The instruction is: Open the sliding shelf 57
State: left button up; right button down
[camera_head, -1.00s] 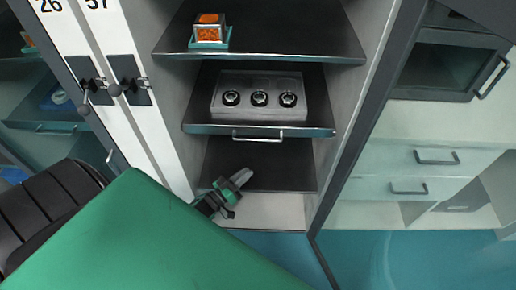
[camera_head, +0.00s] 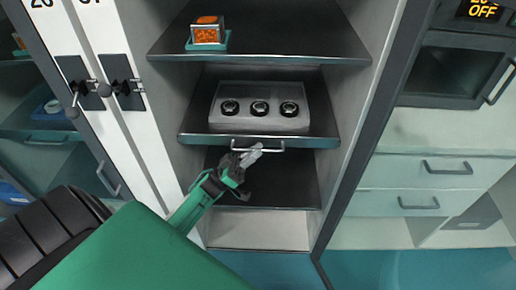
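The sliding shelf (camera_head: 190,138) is the middle shelf of the open cabinet, with a pale bar handle (camera_head: 275,148) on its front edge. A grey block with three round black-and-silver pieces (camera_head: 260,92) stands on it. My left gripper (camera_head: 247,158) is at the left end of the handle, its fingers pointing up and right. The fingers look close together, but I cannot tell whether they close around the bar. My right gripper is not in view.
The upper shelf holds a small orange-filled box (camera_head: 207,33). A lower shelf (camera_head: 290,185) is below the handle. The open white cabinet door (camera_head: 120,50) stands at the left. Drawers with bar handles (camera_head: 418,202) are at the right.

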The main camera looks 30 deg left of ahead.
pick_arm(q)
jog(key=shift+x, duration=0.85)
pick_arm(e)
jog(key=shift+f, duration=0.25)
pick_arm(q)
grip_shut()
jog(key=shift+s+d, duration=0.1)
